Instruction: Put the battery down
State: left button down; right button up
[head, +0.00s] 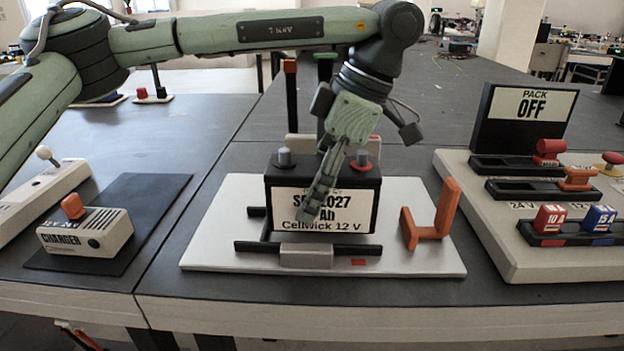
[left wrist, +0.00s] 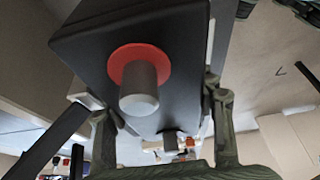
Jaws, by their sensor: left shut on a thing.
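The battery (head: 355,208) is a black box with a white label reading "Cellwick 12 V", one grey-ringed post and one red-ringed post on top. It stands upright over the pale tray (head: 215,225), between black rails; I cannot tell whether its base touches the tray. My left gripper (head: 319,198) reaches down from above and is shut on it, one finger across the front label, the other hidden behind. In the left wrist view the battery (left wrist: 85,55) fills the space between the fingers (left wrist: 160,105), with the red-ringed post near. My right gripper is not in view.
An orange bracket (head: 430,228) stands on the tray's right side. A switch panel (head: 490,215) with a "PACK OFF" sign (head: 525,103) is at the right. A charger (head: 85,232) sits on a dark mat (head: 150,195) at the left. Dark upright posts stand behind the battery.

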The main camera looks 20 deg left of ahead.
aim_at(346, 166)
pick_arm(q)
notch_tip(346, 166, down, 2)
jog(key=shift+f, duration=0.25)
jog(key=c, duration=0.9)
grip_release()
jog(key=shift+f, duration=0.15)
jog(key=shift+o, duration=0.3)
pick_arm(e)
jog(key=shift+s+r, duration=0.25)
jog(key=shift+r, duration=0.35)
pick_arm(q)
jog(key=shift+d+r, duration=0.1)
jog(key=shift+r, duration=0.35)
jog(key=p+v, duration=0.1)
jog(key=v, duration=0.9)
jog(key=shift+w+d+r+p, duration=0.1)
jog(key=shift+d+r+p, duration=0.1)
jog(key=shift+p, duration=0.2)
jog(key=shift+d+r, duration=0.1)
jog(key=shift+r, duration=0.2)
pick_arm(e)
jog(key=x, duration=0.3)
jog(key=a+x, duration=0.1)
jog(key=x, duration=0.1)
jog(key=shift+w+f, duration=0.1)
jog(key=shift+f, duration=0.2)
